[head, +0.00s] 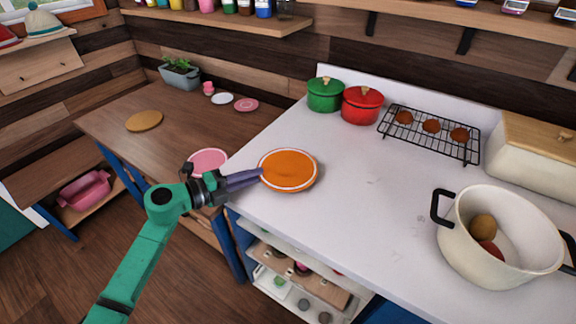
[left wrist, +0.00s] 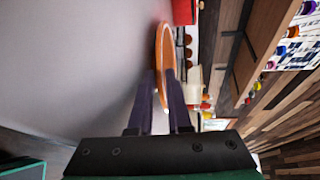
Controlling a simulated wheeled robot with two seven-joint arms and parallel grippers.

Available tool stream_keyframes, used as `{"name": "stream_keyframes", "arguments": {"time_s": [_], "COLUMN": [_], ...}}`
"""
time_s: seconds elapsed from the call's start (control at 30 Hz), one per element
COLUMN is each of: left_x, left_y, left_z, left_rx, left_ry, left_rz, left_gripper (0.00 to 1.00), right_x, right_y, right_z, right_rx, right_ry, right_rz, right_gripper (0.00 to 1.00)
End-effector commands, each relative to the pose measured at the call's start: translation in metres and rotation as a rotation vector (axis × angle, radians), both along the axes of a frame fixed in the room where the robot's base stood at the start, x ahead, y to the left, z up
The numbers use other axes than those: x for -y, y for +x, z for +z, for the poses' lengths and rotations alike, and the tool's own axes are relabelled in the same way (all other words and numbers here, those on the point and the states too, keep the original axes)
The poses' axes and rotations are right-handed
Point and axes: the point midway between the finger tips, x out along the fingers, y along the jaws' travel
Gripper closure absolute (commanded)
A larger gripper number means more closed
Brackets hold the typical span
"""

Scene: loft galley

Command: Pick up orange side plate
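The orange side plate (head: 289,168) has a pale rim and is at the left edge of the white counter in the head view. In the left wrist view the plate (left wrist: 164,55) is seen nearly edge-on. My left gripper (head: 258,174) reaches its near left rim. Its two purple fingers (left wrist: 161,85) are close together, one on each face of the rim, and look shut on it. The contact is small in the picture. I cannot tell whether the plate is clear of the counter. My right gripper is not in view.
A pink plate (head: 208,161) lies on the lower wooden table (head: 165,125) to the left. Green (head: 324,95) and red (head: 361,105) pots and a wire rack (head: 431,135) stand behind. A large cream pot (head: 499,237) stands at right. The middle of the counter is clear.

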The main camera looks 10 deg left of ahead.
Motion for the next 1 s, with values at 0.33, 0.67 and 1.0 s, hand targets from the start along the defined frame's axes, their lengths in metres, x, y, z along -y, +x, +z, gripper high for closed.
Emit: {"name": "stream_keyframes", "arguments": {"time_s": [0.33, 0.67, 1.0], "left_x": [-0.0003, -0.0004, -0.0004], "left_y": [0.0000, -0.0003, -0.0004], "left_z": [-0.0012, -0.0014, -0.0016], "left_rx": [-0.001, -0.001, -0.001], "left_ry": [0.001, 0.001, 0.001], "left_rz": [0.001, 0.000, 0.000], "left_gripper": [1.00, 1.00, 1.00], "right_x": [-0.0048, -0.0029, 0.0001], "right_y": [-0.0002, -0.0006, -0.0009], "right_z": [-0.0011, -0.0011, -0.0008], "right_rx": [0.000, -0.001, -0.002], "right_ry": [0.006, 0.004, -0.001], "right_rz": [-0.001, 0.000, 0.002], "right_gripper": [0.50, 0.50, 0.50]}}
